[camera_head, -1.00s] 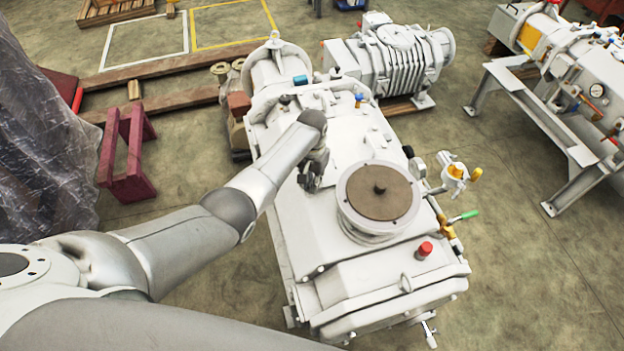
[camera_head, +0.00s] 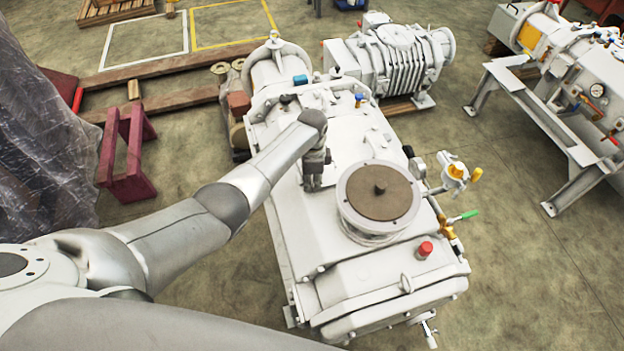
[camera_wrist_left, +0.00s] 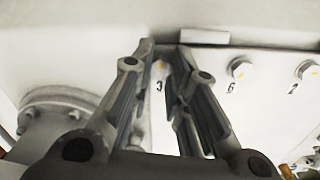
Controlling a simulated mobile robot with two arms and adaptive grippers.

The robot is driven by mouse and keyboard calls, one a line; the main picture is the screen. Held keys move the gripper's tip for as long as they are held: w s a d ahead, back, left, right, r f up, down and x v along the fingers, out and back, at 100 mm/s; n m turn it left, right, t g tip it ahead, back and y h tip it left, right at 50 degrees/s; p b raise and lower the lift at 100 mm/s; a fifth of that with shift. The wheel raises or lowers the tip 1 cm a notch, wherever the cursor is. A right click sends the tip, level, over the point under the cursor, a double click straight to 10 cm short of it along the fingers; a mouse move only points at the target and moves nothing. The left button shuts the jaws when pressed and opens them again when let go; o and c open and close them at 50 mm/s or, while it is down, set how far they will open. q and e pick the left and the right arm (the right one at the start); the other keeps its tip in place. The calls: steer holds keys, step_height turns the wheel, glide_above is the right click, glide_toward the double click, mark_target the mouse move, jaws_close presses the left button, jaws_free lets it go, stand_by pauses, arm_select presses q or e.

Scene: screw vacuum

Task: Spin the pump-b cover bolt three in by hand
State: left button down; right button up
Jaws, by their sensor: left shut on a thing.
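The pump (camera_head: 340,150) is a large white machine body in the middle of the head view. My left gripper (camera_head: 313,186) points down onto its top cover, left of the round brown-topped flange. In the left wrist view my left gripper (camera_wrist_left: 165,48) has its two fingers around the bolt at the number 3, and is shut on it. Part of cover bolt three (camera_wrist_left: 161,68) shows between the fingers, with a yellowish mark; the fingers hide the rest. I cannot tell how deep it sits. My right gripper is in neither view.
The round flange (camera_head: 378,191) rises close to the right of my left gripper. In the wrist view, more bolts stand to the right, one marked 6 (camera_wrist_left: 240,68). A round flanged port (camera_wrist_left: 58,110) is at left. A red-capped fitting (camera_head: 425,249) stands near the front.

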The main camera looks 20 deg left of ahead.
arm_select(q)
steer(key=m, duration=0.4)
steer(key=shift+w+r+m, duration=0.25)
steer(key=shift+w+m, duration=0.05)
steer(key=m+b, duration=0.1)
steer(key=m, duration=0.3)
steer(key=shift+m, duration=0.3)
steer(key=m+b, duration=0.1)
steer(key=m, duration=0.3)
steer(key=shift+m+b, duration=0.3)
steer(key=m+b, duration=0.1)
steer(key=m, duration=0.3)
steer(key=shift+m+b, duration=0.3)
steer(key=c, duration=1.4)
jaws_free()
steer(key=shift+s, duration=0.15)
steer(key=shift+o, duration=0.3)
steer(key=shift+s+f, duration=0.1)
